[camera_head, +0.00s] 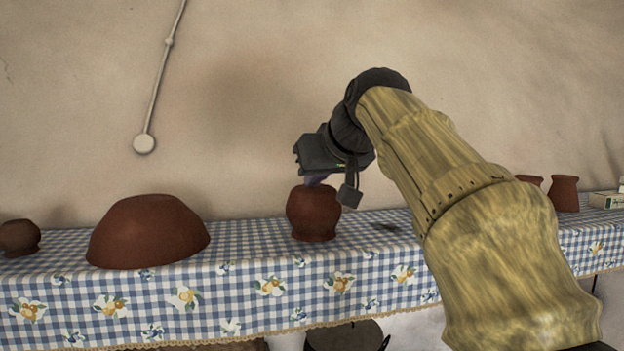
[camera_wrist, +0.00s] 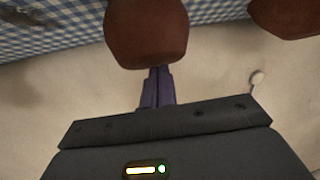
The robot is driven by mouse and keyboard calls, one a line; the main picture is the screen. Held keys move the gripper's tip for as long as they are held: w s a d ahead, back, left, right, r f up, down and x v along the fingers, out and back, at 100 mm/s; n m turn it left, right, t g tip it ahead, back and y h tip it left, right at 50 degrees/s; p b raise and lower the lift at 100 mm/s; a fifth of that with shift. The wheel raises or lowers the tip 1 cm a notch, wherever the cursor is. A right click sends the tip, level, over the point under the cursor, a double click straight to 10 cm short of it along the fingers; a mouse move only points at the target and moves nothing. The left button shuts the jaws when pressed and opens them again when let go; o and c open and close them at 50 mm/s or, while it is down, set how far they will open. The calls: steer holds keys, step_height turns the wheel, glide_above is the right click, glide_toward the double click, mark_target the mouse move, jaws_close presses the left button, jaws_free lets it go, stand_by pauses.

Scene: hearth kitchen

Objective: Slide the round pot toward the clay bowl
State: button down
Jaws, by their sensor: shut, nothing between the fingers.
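The round pot (camera_head: 314,214) is a small brown clay pot standing upright on the cloth-covered shelf, in the middle of the head view. It also shows in the wrist view (camera_wrist: 146,32), right in front of my fingers. The clay bowl (camera_head: 148,232) lies upside down to the left of the pot, with a clear gap of cloth between them. Its edge shows at the upper right of the wrist view (camera_wrist: 290,16). My gripper (camera_head: 316,180) is at the pot's top, shut and empty. Its fingers (camera_wrist: 159,78) reach to the pot; whether they touch it I cannot tell.
The blue checked cloth (camera_head: 255,250) covers the shelf. A smaller brown pot (camera_head: 19,237) stands at the far left. More clay pots (camera_head: 564,194) and a pale box (camera_head: 606,199) stand at the right. The wall is close behind. A dark pot (camera_head: 345,336) is below the shelf.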

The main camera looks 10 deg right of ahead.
steer(key=shift+d+f, duration=0.15)
steer(key=shift+f, duration=0.4)
steer(key=shift+r+p, duration=0.75)
steer(key=shift+d, duration=0.1)
steer(key=shift+r, duration=0.55)
steer(key=s+d+b, duration=0.2)
steer(key=s+b, duration=0.4)
steer(key=s, duration=0.5)
steer(key=shift+s, duration=0.4)
steer(key=shift+d+f, duration=0.1)
steer(key=shift+d, duration=0.05)
